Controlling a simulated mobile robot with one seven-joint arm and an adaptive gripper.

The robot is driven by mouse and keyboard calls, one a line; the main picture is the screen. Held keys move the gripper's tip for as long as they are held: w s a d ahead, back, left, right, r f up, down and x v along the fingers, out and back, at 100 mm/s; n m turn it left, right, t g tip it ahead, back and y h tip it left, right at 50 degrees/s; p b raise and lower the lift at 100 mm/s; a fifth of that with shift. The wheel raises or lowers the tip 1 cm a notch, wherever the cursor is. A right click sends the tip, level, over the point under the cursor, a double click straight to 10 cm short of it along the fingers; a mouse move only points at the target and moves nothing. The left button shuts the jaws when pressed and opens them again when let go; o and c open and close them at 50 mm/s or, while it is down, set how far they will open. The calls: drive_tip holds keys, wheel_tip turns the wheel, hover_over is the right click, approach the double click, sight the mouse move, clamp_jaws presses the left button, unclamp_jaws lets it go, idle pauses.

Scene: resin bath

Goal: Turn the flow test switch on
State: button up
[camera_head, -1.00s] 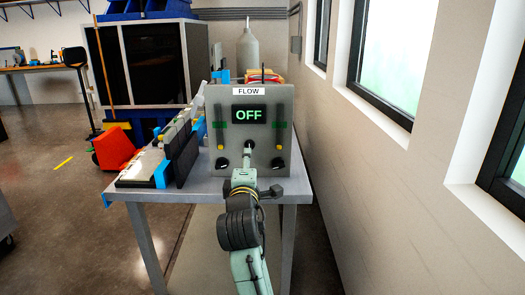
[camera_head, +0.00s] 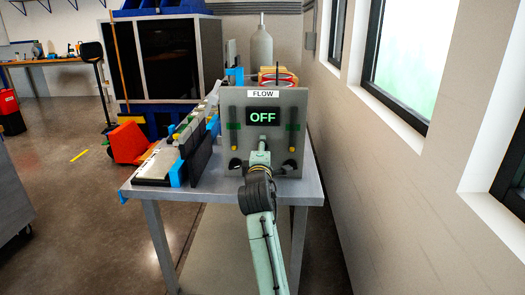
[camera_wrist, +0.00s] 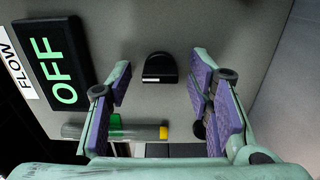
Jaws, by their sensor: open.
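The grey flow panel (camera_head: 272,140) stands upright on a table, with a FLOW label and a display (camera_head: 263,117) reading OFF in green. In the wrist view the panel appears turned sideways, with its display (camera_wrist: 54,62) at left. A small black switch (camera_wrist: 160,69) sits on the panel face beside the display. My gripper (camera_wrist: 163,75) is open, one finger to each side of the switch, with nothing held. I cannot tell whether a finger touches it. In the head view my gripper (camera_head: 260,152) is in front of the panel below the display and hides the switch.
Black knobs (camera_head: 235,164) sit low on the panel, and a gauge with green and yellow parts (camera_head: 234,128) runs along its left side. A windowed wall (camera_head: 400,160) rises at right.

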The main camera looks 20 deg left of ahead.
drive_tip(key=shift+c, duration=0.2)
clamp_jaws()
idle(0.3)
drive_tip(key=shift+m+b, duration=0.7)
drive_tip(key=shift+m, duration=8.2)
